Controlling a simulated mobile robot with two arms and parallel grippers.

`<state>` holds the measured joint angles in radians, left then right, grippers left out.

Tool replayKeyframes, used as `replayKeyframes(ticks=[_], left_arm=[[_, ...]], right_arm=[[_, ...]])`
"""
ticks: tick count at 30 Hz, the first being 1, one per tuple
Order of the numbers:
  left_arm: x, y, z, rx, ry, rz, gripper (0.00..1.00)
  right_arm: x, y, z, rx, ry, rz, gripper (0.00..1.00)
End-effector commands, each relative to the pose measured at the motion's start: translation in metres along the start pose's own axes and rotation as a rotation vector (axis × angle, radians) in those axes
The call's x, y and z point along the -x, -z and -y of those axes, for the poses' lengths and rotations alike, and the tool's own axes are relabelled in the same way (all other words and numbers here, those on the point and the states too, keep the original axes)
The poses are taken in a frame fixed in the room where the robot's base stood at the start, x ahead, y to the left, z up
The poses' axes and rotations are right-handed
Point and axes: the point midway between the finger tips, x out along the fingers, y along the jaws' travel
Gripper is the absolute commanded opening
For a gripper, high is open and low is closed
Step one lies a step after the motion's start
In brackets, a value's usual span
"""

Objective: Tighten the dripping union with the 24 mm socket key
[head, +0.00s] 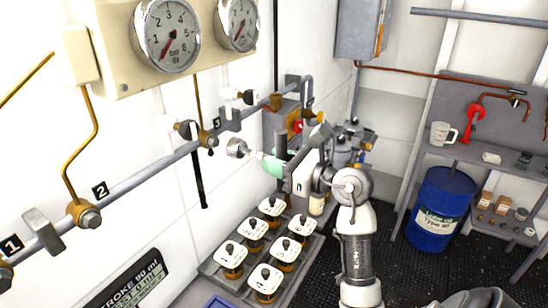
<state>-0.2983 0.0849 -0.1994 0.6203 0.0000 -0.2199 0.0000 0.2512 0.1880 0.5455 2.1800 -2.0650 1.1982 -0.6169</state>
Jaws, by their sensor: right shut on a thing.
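My right gripper (292,175) is shut on the green handle of a socket key (272,164). The key's silver socket end (238,148) points left toward the wall pipe, apart from it, below and right of the brass union by label 3 (208,139). Another brass union (85,213) sits by label 2, and one more (5,275) by label 1 is cut by the left edge. Further fittings (275,101) sit along the pipe at the back. I cannot tell which union drips. The size marking on the key is not readable. My left gripper is not in view.
A tray (208,268) of several jars with numbered lids stands below the pipe. Two gauges (166,35) are on the panel above. A blue drum (440,210) and a shelf (465,152) with a mug (442,133) are at the right. A black hose (198,175) hangs below the pipe.

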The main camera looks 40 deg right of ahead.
Motion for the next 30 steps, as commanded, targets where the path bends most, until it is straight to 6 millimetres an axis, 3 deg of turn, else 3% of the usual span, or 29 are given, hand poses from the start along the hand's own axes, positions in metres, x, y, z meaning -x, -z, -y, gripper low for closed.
replayKeyframes(ticks=[9,12,21,30], left_arm=[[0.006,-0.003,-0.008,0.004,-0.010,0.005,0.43],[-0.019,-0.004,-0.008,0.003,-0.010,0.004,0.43],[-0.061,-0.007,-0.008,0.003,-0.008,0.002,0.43],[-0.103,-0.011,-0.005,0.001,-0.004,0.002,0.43]], right_arm=[[-0.044,-0.002,-0.002,-0.001,-0.005,0.004,0.00],[-0.041,0.006,-0.002,0.142,-0.002,0.005,0.00],[-0.040,0.007,-0.001,0.568,-0.001,-0.001,0.00],[-0.040,0.006,-0.001,0.858,-0.001,-0.001,0.00]])
